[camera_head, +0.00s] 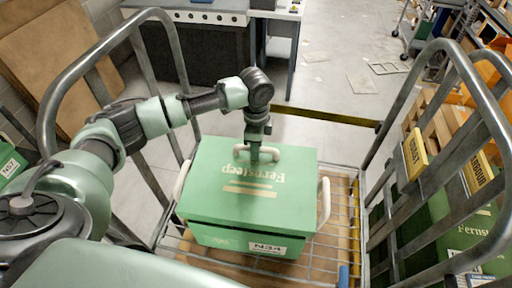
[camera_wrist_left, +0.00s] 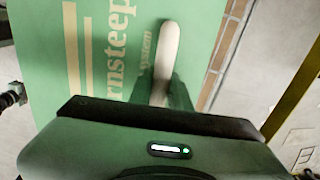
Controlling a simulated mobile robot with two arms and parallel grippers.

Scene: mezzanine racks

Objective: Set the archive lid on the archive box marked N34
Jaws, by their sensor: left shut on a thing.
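The green archive lid (camera_head: 225,200), printed "Fernsteep", lies over the green archive box marked N34 (camera_head: 220,238) on a wire-decked cart. It looks roughly level and lined up with the box; I cannot tell whether a small gap remains. My left gripper (camera_head: 256,156) reaches down from above and is shut on the lid's pale handle (camera_head: 240,151) near the far edge. In the left wrist view, the handle (camera_wrist_left: 168,55) runs between the fingers above the green lid (camera_wrist_left: 110,50). The box's pale side handles show at left and right. My right gripper is not in view.
Grey tubular cart rails (camera_head: 487,95) rise on both sides. Another green box (camera_head: 12,162) is at the far left. Yellow signs (camera_head: 415,153) and green boxes are behind the right rail. A dark-fronted bench (camera_head: 205,52) stands behind; floor between is mostly clear.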

